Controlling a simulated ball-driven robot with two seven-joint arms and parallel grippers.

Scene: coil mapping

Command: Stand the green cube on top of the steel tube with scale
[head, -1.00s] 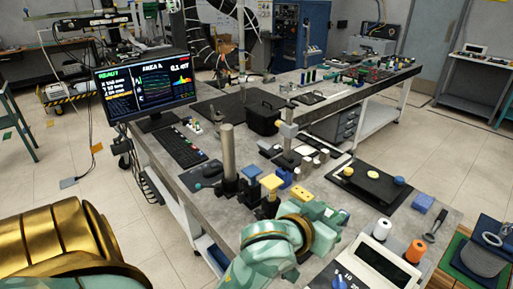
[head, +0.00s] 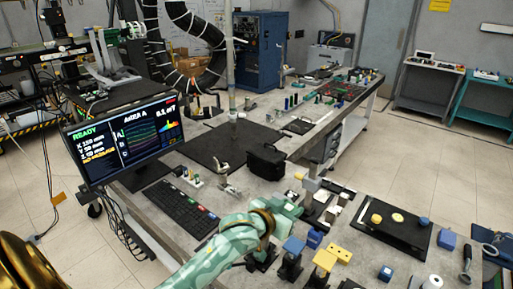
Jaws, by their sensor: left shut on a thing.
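My left gripper (head: 295,204) reaches over the front of the bench, with its pale green arm coming up from the bottom. It is shut, but its fingertips are small and what they hold is hidden. I cannot make out the green cube. The thick steel tube, upright on the bench in the earlier view, does not show now; my left arm and gripper cover that spot. I cannot read any scale. My right gripper is not in view.
Close by stand a blue-topped stand (head: 293,246) and a yellow-topped stand (head: 324,260). A black box (head: 266,162) is behind the gripper. A keyboard (head: 182,209) and monitor (head: 124,138) are left. A black tray (head: 393,238) with round pieces lies right.

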